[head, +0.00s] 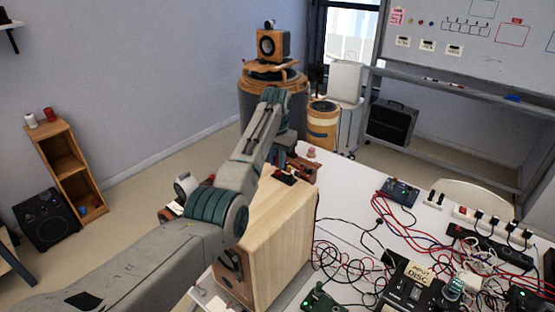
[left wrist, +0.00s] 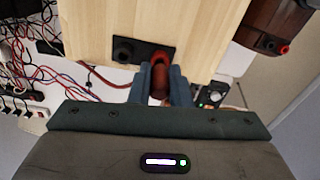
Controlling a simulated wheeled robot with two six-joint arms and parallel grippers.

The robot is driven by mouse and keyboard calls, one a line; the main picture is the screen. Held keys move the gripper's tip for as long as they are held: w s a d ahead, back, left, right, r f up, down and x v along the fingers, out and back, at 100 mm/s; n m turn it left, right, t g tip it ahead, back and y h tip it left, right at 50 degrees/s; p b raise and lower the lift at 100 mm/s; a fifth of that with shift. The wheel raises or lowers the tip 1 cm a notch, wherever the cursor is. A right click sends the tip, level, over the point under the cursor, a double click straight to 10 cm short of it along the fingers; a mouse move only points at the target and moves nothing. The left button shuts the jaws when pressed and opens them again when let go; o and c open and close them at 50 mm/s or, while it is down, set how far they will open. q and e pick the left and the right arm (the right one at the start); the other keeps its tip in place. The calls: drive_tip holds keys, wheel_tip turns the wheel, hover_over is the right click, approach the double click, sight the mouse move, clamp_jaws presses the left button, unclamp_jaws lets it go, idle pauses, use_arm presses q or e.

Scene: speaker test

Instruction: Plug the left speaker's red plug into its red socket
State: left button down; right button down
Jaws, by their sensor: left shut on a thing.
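The wooden speaker (head: 280,230) stands on the white table, and its pale wood face (left wrist: 100,30) fills the top of the left wrist view. A black terminal panel (left wrist: 143,46) on that face carries a black socket (left wrist: 123,50). My left gripper (left wrist: 160,88) is shut on the red plug (left wrist: 160,82), which points at the panel beside the black socket. The plug and fingers hide the red socket, so I cannot tell whether the plug is in it. In the head view my left gripper (head: 282,157) is small at the speaker's far edge. My right gripper is not in view.
A dark red-brown unit (left wrist: 272,25) with red and black sockets is close by at the upper right of the wrist view. Tangled cables (head: 360,265), a power strip (head: 492,222) and electronic boxes (head: 410,295) crowd the table's right side.

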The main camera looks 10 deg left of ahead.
use_arm(q)
drive_tip(key=shift+f, duration=0.35)
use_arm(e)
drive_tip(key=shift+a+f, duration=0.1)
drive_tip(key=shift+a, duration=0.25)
use_arm(q)
drive_tip(key=shift+f, duration=0.55)
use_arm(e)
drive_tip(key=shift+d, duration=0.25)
use_arm(q)
drive_tip(key=c, duration=1.3)
unclamp_jaws()
drive_tip(key=shift+r, duration=3.8)
